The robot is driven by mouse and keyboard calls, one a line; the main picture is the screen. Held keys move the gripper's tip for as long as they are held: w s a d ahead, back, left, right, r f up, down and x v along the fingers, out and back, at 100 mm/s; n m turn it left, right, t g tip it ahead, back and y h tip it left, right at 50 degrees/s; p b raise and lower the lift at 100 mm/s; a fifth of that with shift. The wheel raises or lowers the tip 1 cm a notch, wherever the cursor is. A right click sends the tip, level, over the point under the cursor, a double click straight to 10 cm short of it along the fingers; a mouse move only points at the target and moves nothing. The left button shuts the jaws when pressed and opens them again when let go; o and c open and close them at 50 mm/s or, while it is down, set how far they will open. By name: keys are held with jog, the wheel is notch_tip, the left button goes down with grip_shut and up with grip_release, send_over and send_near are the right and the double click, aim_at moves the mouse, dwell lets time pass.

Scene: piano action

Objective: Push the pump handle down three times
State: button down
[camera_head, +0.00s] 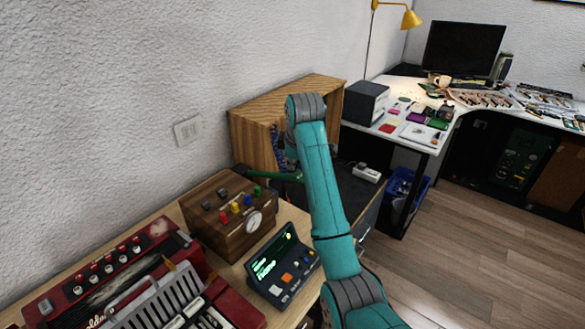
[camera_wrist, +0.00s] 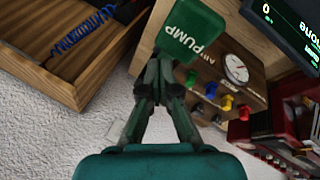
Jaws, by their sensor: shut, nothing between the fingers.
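The pump is a brown wooden box (camera_head: 212,235) with colored knobs and a round white gauge, standing left of my arm in the head view. In the wrist view the handle (camera_wrist: 190,38) is a large green block just beyond my fingertips. My gripper (camera_wrist: 164,62) is shut and empty close to the handle; I cannot tell whether they touch.
A small console with a lit screen (camera_head: 272,258) and a red accordion (camera_head: 130,265) stand in front of the pump. An open wooden cabinet (camera_head: 258,130) with a blue coiled cord (camera_wrist: 85,35) stands behind. A white desk (camera_head: 420,138) is farther back; the floor at right is clear.

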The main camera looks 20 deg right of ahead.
aim_at(297, 175)
jog(key=shift+s+d+f, duration=0.2)
jog(key=shift+s+f, duration=0.05)
jog(key=shift+f, duration=0.45)
jog(key=shift+s+d+f, duration=0.15)
jog(key=shift+s+f, duration=0.1)
jog(key=shift+f, duration=0.45)
jog(key=shift+s+d+f, duration=0.2)
jog(key=shift+s+f, duration=0.05)
jog(key=shift+f, duration=0.45)
dwell(2.4)
dwell(0.4)
jog(key=shift+w+a+r, duration=0.3)
jog(key=shift+w+r, duration=0.1)
jog(key=shift+r, duration=0.65)
jog(key=shift+w+a+r, duration=0.25)
jog(key=shift+w+r, duration=0.1)
jog(key=shift+r, duration=0.75)
jog(key=shift+w+a+r, duration=0.3)
jog(key=shift+w+r, duration=0.1)
jog(key=shift+r, duration=0.65)
jog(key=shift+w+a+r, duration=0.2)
jog(key=shift+w+r, duration=0.1)
jog(key=shift+r, duration=0.45)
jog(key=shift+w+a+r, duration=0.2)
jog(key=shift+w+r, duration=0.05)
jog(key=shift+r, duration=0.55)
jog(key=shift+w+a+r, duration=0.2)
jog(key=shift+w+r, duration=0.1)
jog(key=shift+r, duration=0.45)
